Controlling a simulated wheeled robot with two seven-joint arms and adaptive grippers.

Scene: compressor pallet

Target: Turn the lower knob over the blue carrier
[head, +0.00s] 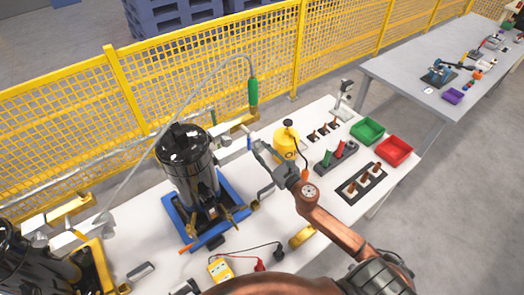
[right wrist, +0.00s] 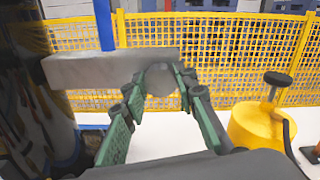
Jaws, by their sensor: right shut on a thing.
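The blue carrier (head: 238,187) stands on the white table and bears a black compressor (head: 187,160). A pale grey bar (head: 226,141) is to the right of the compressor's upper part. It also shows in the right wrist view (right wrist: 95,68). A round grey knob (right wrist: 162,79) is at the bar's right end in that view. My right gripper (head: 257,149) reaches in from the right. Its green-padded fingers (right wrist: 160,92) are shut on the knob from both sides. In the head view the gripper mostly hides the knob. My left gripper is not in view.
A yellow pot (head: 286,143) stands close behind my right gripper. A green-handled tool (head: 253,92) hangs above on a cable. Green (head: 367,130) and red (head: 394,150) bins stand at right. A yellow meter (head: 221,269) lies in front. A yellow fence (head: 150,80) runs behind.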

